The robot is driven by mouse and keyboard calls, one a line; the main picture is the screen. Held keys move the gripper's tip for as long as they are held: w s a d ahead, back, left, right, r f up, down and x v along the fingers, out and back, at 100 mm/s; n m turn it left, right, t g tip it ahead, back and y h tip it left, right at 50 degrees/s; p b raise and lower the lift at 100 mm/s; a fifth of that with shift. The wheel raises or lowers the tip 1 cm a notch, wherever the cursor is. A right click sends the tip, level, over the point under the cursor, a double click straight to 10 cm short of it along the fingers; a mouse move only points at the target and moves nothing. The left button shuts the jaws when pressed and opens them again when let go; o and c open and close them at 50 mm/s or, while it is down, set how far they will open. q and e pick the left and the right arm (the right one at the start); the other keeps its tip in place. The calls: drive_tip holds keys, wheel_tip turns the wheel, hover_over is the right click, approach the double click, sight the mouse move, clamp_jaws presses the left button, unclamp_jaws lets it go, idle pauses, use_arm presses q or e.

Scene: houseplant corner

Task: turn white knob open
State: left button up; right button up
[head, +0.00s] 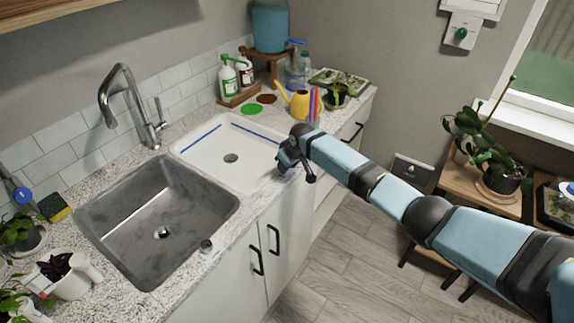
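I cannot make out a clearly white knob. A green knob (460,34) sits on a white wall plate at the top right, and a blue round piece (22,195) is at the left edge. My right gripper (293,170) is over the right edge of the white basin, apart from all of these. Its fingers are small and partly hidden, so its opening is unclear. My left gripper is not in view.
The metal sink (118,238) and white basin (205,167) fill the middle counter. A tall faucet (128,95) stands behind. Spray bottles (228,77), a yellow watering can (297,103) and a blue tank (270,25) are at the back. Potted plants stand lower left and right.

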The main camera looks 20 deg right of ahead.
drive_tip(key=n+b, duration=0.1)
drive_tip(key=n, duration=0.1)
drive_tip(key=n+y, duration=0.1)
drive_tip(key=shift+d+f+n+g+b, duration=0.1)
drive_tip(key=shift+f+n+g+b, duration=0.1)
drive_tip(key=shift+n+g+b, duration=0.2)
drive_tip(key=n+b, duration=0.1)
drive_tip(key=n, duration=0.1)
drive_tip(key=n+g+y+b, duration=0.1)
drive_tip(key=n+b, duration=0.1)
drive_tip(key=shift+w+g+b, duration=0.15)
drive_tip(key=shift+g+b, duration=0.15)
use_arm(q)
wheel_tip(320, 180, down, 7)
drive_tip(key=b, duration=0.2)
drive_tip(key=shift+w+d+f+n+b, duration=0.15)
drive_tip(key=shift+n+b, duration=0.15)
drive_tip(key=shift+b, duration=0.05)
use_arm(e)
drive_tip(key=shift+d+r+n+g, duration=0.1)
drive_tip(key=shift+n+g, duration=0.5)
drive_tip(key=shift+n, duration=1.3)
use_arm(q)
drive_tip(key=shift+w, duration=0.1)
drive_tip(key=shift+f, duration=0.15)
use_arm(e)
drive_tip(key=o, duration=0.9)
drive_tip(key=shift+y, duration=0.3)
drive_tip(key=shift+o, duration=0.2)
drive_tip(key=shift+w+r, duration=0.1)
